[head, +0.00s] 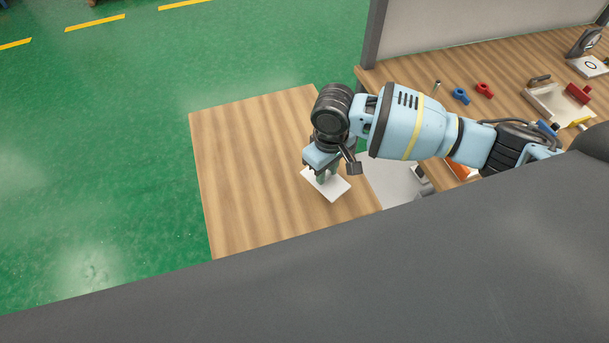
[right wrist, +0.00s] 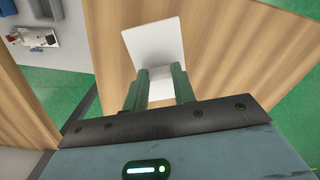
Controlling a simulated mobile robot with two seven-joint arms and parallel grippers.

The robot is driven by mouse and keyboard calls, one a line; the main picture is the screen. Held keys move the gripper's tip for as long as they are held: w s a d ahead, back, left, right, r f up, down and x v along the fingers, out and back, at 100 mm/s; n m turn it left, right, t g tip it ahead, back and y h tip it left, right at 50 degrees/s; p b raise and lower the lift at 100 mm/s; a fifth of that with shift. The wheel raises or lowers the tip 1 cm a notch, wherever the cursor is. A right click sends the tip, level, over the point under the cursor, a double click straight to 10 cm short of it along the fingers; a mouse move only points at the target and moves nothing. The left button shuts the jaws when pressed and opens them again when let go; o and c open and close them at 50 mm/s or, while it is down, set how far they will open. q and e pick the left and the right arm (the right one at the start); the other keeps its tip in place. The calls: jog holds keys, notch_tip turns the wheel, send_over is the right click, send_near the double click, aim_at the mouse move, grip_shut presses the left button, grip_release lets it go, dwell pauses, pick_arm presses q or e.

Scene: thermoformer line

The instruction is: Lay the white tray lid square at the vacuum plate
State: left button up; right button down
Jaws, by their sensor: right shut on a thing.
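The white tray lid (head: 335,188) is a thin white rectangle over the bare wooden table in the head view. My right gripper (head: 322,174) is shut on it. In the right wrist view the lid (right wrist: 155,42) sticks out beyond the two green fingers (right wrist: 160,85), which hold it near one edge. The lid is turned at an angle to the table edges. I cannot tell whether it touches the wood. A light grey panel (head: 388,178) lies right of the lid, partly hidden by my arm; I cannot tell whether it is the vacuum plate. My left gripper is not in view.
The wooden table (head: 245,170) is clear left of the lid, with green floor beyond its edges. The bench at right carries a blue part (head: 460,95), a red part (head: 485,90) and a pale fixture (head: 555,103). A grey-framed panel (head: 470,25) stands behind it.

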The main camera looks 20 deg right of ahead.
aim_at(305, 176)
jog(key=shift+w+a+f, duration=0.1)
jog(key=shift+w+a, duration=0.3)
jog(key=shift+a, duration=0.35)
jog(key=shift+w+a+f, duration=0.1)
jog(key=shift+w+a, duration=0.25)
jog(key=shift+a, duration=0.4)
jog(key=shift+w+a+f, duration=0.1)
jog(key=shift+w+a, duration=0.3)
jog(key=shift+a, duration=0.35)
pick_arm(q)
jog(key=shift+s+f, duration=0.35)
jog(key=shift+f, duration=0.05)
pick_arm(e)
jog(key=shift+f, duration=1.7)
jog(key=shift+f, duration=0.15)
jog(key=c, duration=1.1)
grip_release()
jog(key=shift+c, duration=0.2)
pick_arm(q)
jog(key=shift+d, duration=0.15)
